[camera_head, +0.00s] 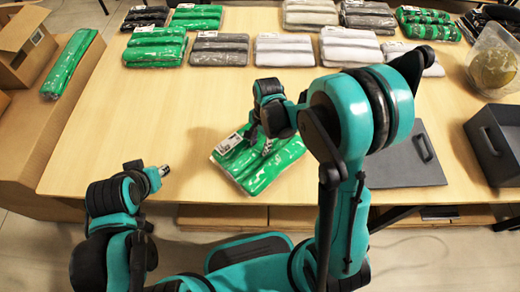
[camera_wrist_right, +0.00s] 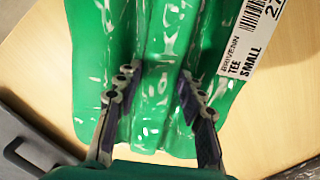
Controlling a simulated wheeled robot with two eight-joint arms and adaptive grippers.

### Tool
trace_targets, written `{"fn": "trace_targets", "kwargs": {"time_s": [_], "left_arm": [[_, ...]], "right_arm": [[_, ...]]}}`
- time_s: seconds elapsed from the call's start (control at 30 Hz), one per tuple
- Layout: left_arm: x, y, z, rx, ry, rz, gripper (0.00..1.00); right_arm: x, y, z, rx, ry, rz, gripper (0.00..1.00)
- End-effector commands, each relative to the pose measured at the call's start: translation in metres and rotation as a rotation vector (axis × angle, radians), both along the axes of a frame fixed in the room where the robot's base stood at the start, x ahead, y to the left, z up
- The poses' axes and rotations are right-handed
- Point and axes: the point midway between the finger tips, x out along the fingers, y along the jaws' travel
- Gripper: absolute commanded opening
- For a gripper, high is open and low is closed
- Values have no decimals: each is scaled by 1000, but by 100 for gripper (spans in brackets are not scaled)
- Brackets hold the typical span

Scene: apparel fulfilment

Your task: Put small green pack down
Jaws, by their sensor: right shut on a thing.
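A small green pack (camera_head: 258,168) in clear wrap lies on, or just above, the wooden table near its front edge; I cannot tell which. In the right wrist view the green pack (camera_wrist_right: 158,75) fills the middle, and its white label reads "TEE SMALL". My right gripper (camera_head: 266,143) is over the pack. In the right wrist view the right gripper (camera_wrist_right: 158,85) has its two fingers pressed into the pack, with a fold pinched between them. My left gripper (camera_head: 163,171) is to the left over the front edge, apart from the pack; its finger opening is too small to tell.
Rows of wrapped packs, green (camera_head: 156,47), grey (camera_head: 219,49) and white (camera_head: 284,50), lie along the back of the table (camera_head: 120,130). A black bin (camera_head: 495,145), a grey lid (camera_head: 405,160) and a clear container (camera_head: 494,60) are at right. Cardboard boxes (camera_head: 25,50) stand left.

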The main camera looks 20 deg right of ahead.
Motion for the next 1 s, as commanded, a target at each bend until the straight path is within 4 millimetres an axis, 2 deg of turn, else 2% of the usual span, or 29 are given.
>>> {"fn": "trace_targets", "kwargs": {"time_s": [0.1, 0.2, 0.53, 0.57, 0.6, 0.63, 1.0], "left_arm": [[0, 0, -13, 0, 0, 0, 34], [0, 0, -18, 0, 0, 0, 34], [0, 0, -19, 0, 0, 0, 34], [0, 0, -18, 0, 0, 0, 34], [0, 0, -17, 0, 0, 0, 34], [0, 0, -17, 0, 0, 0, 34], [0, 0, -13, 0, 0, 0, 34]], "right_arm": [[1, 0, -23, 0, -1, 0, 4], [1, 0, -33, -1, -2, 0, 4], [1, 0, -35, -1, -2, 0, 4], [1, 0, -34, -1, -2, 0, 47], [1, 0, -34, -1, -2, 0, 57], [1, 0, -34, -1, -2, 0, 60], [1, -1, -28, -1, -3, 0, 60]]}}
